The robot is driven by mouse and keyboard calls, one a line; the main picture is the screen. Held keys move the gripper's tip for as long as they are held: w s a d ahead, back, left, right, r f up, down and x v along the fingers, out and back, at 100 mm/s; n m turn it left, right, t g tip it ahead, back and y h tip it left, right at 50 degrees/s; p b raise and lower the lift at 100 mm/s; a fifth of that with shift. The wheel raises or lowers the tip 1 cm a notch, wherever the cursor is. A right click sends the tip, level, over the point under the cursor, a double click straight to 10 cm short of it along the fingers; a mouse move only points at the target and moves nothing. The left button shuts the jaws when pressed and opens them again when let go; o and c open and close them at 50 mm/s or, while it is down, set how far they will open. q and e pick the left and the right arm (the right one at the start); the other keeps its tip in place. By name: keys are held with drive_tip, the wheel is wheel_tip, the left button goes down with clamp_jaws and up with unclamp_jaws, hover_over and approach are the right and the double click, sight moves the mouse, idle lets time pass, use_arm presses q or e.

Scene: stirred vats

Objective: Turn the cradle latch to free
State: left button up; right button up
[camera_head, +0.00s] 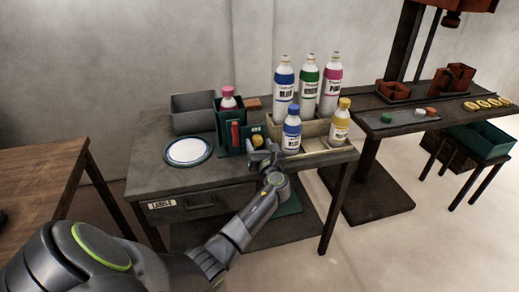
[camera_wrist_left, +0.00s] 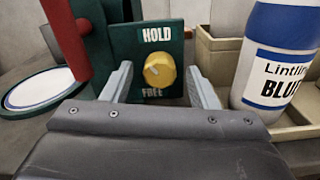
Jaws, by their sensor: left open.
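The cradle latch is a round yellow knob (camera_wrist_left: 159,70) on a dark green plate (camera_wrist_left: 124,45), with HOLD printed above it and FREE below. Which word it points to is hard to tell. In the head view the knob (camera_head: 257,140) sits low on the front of the green cradle (camera_head: 222,138). A bottle with a pink cap (camera_head: 228,101) stands in the cradle. My left gripper (camera_head: 263,156) is in front of the plate. In the left wrist view its fingers (camera_wrist_left: 160,88) are spread on either side of the knob, with visible gaps. My right gripper is not in view.
A red upright handle (camera_wrist_left: 68,38) stands left of the plate. A blue bottle (camera_wrist_left: 277,60) in a beige tray (camera_wrist_left: 215,55) stands close on the right. Several more bottles stand behind. A white round plate (camera_head: 188,150) lies left of the cradle.

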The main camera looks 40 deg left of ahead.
use_arm(q)
drive_tip(key=shift+a, duration=0.1)
drive_tip(key=shift+c, duration=0.3)
drive_tip(key=c, duration=0.9)
